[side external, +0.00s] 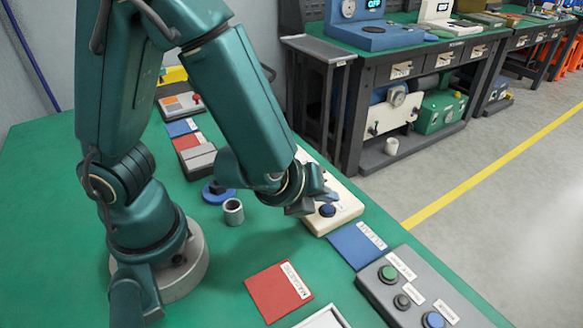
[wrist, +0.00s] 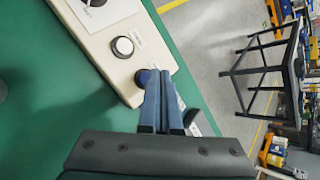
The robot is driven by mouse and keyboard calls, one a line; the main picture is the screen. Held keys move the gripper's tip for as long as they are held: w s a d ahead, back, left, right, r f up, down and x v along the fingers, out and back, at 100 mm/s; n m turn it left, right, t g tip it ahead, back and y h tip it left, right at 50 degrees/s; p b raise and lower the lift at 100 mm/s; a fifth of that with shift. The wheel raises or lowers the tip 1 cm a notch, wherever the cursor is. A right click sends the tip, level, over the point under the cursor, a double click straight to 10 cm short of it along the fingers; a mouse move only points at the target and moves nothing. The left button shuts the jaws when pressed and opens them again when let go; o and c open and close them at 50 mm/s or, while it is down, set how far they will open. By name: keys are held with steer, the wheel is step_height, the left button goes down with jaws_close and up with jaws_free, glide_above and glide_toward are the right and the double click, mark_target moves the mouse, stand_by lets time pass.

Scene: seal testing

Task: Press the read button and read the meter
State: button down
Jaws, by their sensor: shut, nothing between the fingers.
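The cream meter box (side external: 345,197) lies on the green bench, with a blue button (side external: 327,210) near its front end. In the wrist view the same box (wrist: 115,72) shows a black-and-silver knob (wrist: 124,46), and the blue button (wrist: 145,77) is partly hidden by my fingers. A white dial face (wrist: 100,12) is cut off by the top edge, and its reading cannot be made out. My gripper (wrist: 162,76) is shut and empty, with its fingertips right beside or over the blue button. I cannot tell whether they touch it. In the side view my gripper (side external: 306,204) hangs low over the box.
A blue card (side external: 355,245) and a grey control box (side external: 415,290) with green, black and blue buttons lie in front. A red card (side external: 277,291) and a small grey cup (side external: 233,212) are on the bench to the left. The bench's right edge is close.

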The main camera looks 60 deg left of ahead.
steer(key=shift+f, duration=0.4)
steer(key=shift+f, duration=0.35)
stand_by(0.5)
steer(key=shift+r, duration=0.75)
steer(key=shift+r, duration=2.55)
